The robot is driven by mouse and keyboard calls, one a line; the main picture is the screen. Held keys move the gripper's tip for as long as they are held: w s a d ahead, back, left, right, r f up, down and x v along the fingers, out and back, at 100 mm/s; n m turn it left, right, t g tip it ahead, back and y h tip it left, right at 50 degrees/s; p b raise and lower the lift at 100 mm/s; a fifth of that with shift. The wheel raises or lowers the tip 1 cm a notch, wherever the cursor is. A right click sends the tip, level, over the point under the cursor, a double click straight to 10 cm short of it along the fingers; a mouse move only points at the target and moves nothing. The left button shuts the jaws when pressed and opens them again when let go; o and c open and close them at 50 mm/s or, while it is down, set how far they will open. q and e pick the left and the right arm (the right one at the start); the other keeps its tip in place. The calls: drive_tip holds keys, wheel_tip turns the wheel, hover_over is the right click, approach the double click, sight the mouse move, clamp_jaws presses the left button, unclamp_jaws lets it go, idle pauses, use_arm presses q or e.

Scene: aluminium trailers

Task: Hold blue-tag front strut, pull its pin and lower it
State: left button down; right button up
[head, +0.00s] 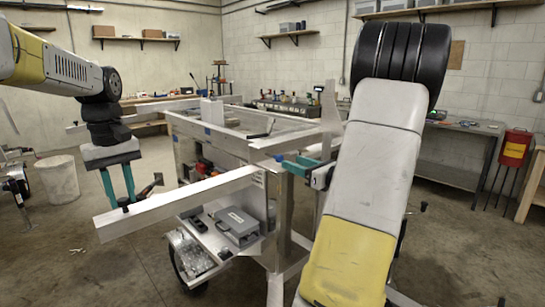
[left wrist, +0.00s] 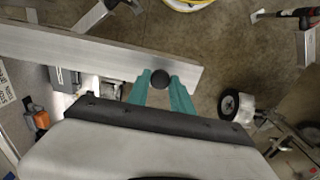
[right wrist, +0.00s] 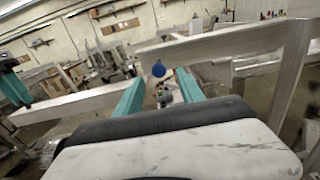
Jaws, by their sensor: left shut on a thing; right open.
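The front strut (head: 180,203) is a long aluminium bar running out level to the left from the trailer's corner. My left gripper (head: 125,204) points down at its free end, its teal fingers shut on a round black knob (left wrist: 160,78) at the bar's edge. The strut also shows at left in the right wrist view (right wrist: 75,104). My right gripper (head: 302,165) is open at the trailer's corner. In the right wrist view a round blue piece (right wrist: 158,70) shows between its fingers, apart from both; I cannot tell whether it is the tag or the pin's head.
The aluminium trailer frame (head: 205,129) stands behind the strut. A grey case (head: 237,226) lies on its lower shelf. A bin (head: 57,180) stands at the left, and a workbench (head: 450,150) and red can (head: 515,149) at the right. The floor below the strut is mostly clear.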

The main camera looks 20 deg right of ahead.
sight(273, 156)
drive_tip(key=x, duration=1)
drive_tip(key=shift+w+a, duration=0.1)
drive_tip(key=shift+a, duration=0.05)
clamp_jaws()
idle(1.0)
